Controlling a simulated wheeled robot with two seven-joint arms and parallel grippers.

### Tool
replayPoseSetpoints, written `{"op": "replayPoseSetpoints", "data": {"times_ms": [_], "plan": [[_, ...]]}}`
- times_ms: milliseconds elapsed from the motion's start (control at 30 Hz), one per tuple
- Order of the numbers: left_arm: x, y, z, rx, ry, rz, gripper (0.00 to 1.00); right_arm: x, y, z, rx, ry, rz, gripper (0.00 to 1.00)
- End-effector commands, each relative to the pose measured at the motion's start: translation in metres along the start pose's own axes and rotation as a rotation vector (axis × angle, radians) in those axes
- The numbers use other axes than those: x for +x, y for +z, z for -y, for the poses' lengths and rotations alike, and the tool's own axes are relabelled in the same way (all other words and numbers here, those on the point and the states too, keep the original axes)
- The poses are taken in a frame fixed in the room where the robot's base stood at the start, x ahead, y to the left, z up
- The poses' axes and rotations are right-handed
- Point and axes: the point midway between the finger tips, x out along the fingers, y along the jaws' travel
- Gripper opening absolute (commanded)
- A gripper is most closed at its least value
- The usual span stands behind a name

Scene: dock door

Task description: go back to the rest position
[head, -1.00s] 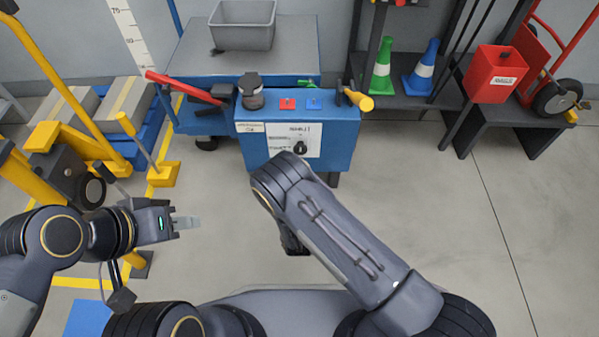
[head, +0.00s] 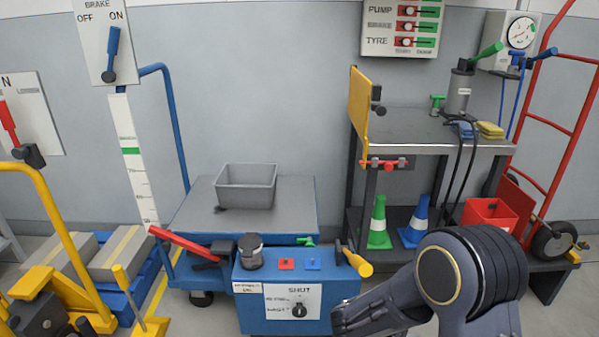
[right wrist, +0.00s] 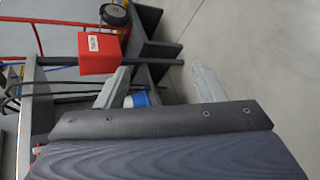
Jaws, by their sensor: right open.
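My right gripper (right wrist: 160,67) shows in the right wrist view with its two pale fingers spread apart and nothing between them. In the head view my right arm bends in at the lower right, in front of the floor and the shelf; its gripper is not visible there. My left arm and left gripper are outside both current views.
A blue cart (head: 270,318) with a grey bin (head: 246,187) stands ahead. A dark shelf (head: 430,147), cones (head: 379,225), a red box (head: 489,216) and a hand truck (head: 565,125) are at the right. Yellow railing (head: 65,240) is at the left.

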Motion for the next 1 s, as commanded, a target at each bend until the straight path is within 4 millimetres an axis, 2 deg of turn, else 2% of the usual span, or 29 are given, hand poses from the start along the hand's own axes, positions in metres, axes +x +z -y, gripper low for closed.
{"op": "replayPoseSetpoints", "data": {"times_ms": [33, 200, 400, 533, 700, 1000], "plan": [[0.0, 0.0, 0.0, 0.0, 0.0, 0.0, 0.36, 0.002, 0.027, -0.004, 0.059, -0.104, 0.038, 0.62], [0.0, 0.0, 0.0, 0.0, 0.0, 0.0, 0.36, -0.011, 0.101, 0.007, 0.226, -0.457, 0.102, 0.62], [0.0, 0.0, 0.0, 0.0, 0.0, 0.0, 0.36, -0.054, 0.158, 0.025, 0.457, -0.832, 0.049, 0.62], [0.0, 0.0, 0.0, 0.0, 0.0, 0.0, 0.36, -0.089, 0.179, 0.032, 0.623, -1.029, -0.051, 0.62], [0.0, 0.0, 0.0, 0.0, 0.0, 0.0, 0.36, -0.127, 0.191, 0.033, 0.797, -1.185, -0.198, 0.62], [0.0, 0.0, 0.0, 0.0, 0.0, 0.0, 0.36, -0.17, 0.199, 0.025, 1.021, -1.3, -0.42, 0.62]]}}
